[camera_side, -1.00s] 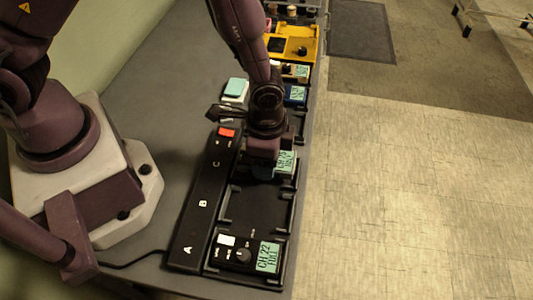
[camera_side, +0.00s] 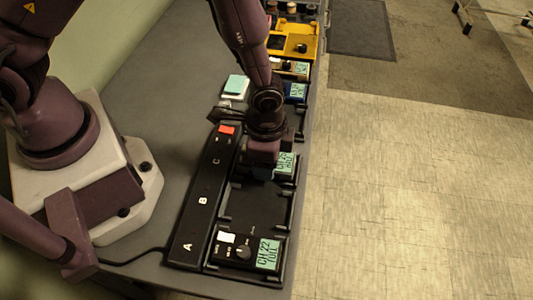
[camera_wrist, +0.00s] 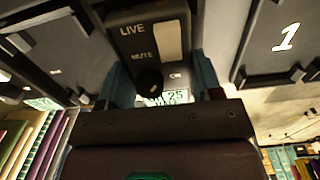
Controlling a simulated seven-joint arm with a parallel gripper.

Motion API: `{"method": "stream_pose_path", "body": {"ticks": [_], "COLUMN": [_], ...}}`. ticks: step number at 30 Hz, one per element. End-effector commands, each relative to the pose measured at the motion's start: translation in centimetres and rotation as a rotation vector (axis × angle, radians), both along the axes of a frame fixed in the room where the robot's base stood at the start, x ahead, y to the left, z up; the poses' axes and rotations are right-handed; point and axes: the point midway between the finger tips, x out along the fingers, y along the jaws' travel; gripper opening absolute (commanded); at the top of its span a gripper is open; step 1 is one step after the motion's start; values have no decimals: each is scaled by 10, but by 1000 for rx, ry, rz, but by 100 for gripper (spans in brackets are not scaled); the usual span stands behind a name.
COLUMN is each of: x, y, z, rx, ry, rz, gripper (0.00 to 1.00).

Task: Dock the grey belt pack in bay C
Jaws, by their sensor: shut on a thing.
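A grey belt pack (camera_wrist: 125,45) with LIVE and MUTE labels, a dark knob and a lit screen lies between my gripper's blue fingers in the wrist view. In the side view its screen (camera_side: 286,164) shows beside my gripper (camera_side: 266,172), which is shut on it. They are over bay C of the black dock (camera_side: 190,228), at the end with the red light (camera_side: 227,130). My gripper hides most of the pack and bay C there. I cannot tell whether the pack touches the bay floor.
Bay B (camera_side: 258,208) is empty. Bay A holds a black pack (camera_side: 232,253) reading CH 22 FULL. Beyond bay C are a blue-edged pack (camera_side: 297,92), a tan pack (camera_side: 291,68) and a yellow unit (camera_side: 301,34). A pale green-topped block (camera_side: 236,86) stands behind my gripper.

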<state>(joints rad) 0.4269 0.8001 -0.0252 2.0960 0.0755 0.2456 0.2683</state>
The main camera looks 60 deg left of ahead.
Motion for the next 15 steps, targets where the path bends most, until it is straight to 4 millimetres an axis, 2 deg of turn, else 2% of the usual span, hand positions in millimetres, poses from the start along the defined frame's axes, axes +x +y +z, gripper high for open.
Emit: {"method": "stream_pose_path", "body": {"ticks": [15], "x": [0], "y": [0], "z": [-8], "rx": [0], "ry": [0], "rz": [0], "gripper": [31]}}
